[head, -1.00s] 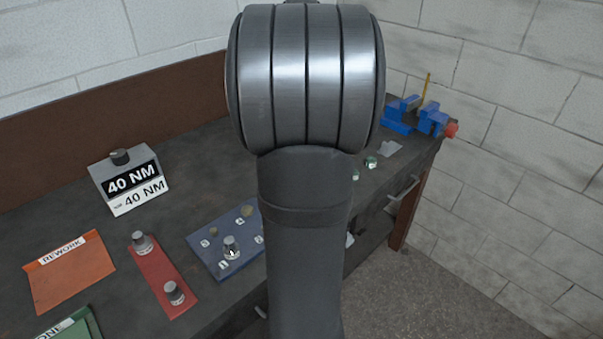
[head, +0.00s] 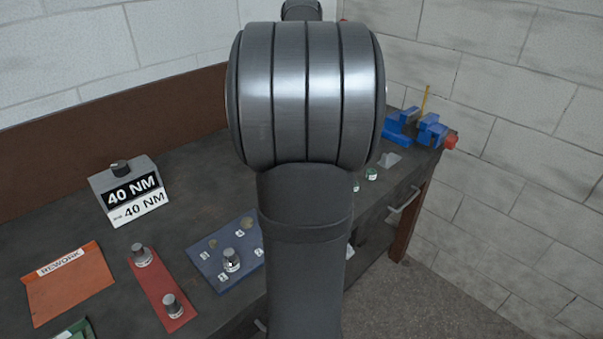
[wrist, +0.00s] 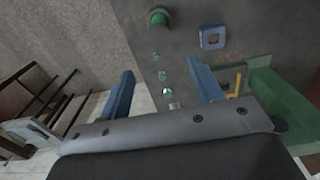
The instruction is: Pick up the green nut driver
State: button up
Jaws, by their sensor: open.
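I cannot make out a nut driver for certain. A round green thing (wrist: 158,18), perhaps a handle seen end-on, is at the top of the wrist view, beyond my gripper. My gripper (wrist: 160,66) is open, its two blue fingers wide apart with nothing held between them. Several small pale-green round pieces (wrist: 162,75) show in line between the fingers, on or over the grey surface; I cannot tell their height. In the head view, a small green-sided round piece (head: 371,174) stands on the bench right of my arm. My arm hides the gripper there.
A blue vise (head: 415,128) stands at the bench's far right corner. On the left are a 40 NM box (head: 120,167), an orange rework sheet (head: 68,285), a red mat (head: 165,300) with two metal knobs and a blue numbered board (head: 210,273). A green block (wrist: 285,92) shows beside my right finger.

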jog(key=f+m, duration=0.3)
jog(key=f, duration=0.3)
jog(key=f+m, duration=0.3)
jog(key=f, duration=0.3)
jog(key=f+m, duration=0.4)
jog(key=f, duration=0.2)
jog(key=shift+s, duration=0.2)
jog(key=shift+c, duration=0.2)
jog(key=c, duration=1.1)
jog(key=shift+r, duration=0.1)
jog(key=shift+c, duration=0.4)
